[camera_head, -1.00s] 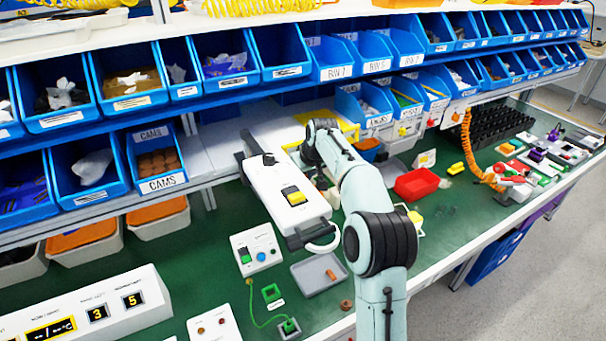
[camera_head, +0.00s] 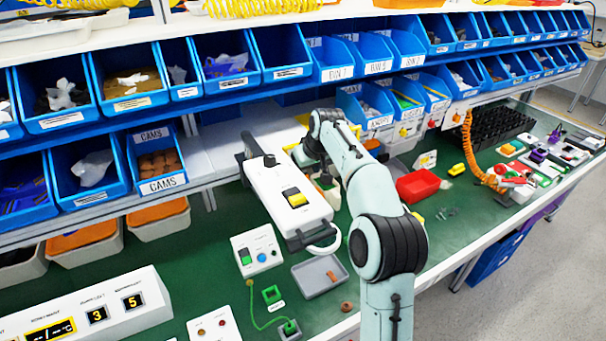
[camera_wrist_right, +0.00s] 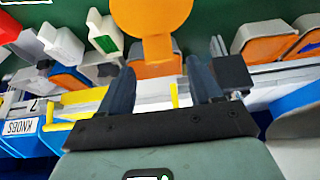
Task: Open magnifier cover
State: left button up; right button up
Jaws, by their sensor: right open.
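In the right wrist view a flat orange disc on a short stem (camera_wrist_right: 152,16) stands just beyond my fingertips; it may be the magnifier cover, but I cannot tell for sure. My right gripper (camera_wrist_right: 161,66) is open, its two dark fingers apart on either side of the stem's lower end in the picture. No contact is visible. In the head view my right arm reaches over the bench and hides most of the hand and whatever is under it. My left gripper is not in view.
Blue bins (camera_head: 124,76) line the shelves behind.

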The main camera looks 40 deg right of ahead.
jog(key=v, duration=0.9)
jog(key=shift+r, duration=0.4)
jog(key=shift+s+a+f, duration=0.1)
jog(key=shift+a, duration=0.05)
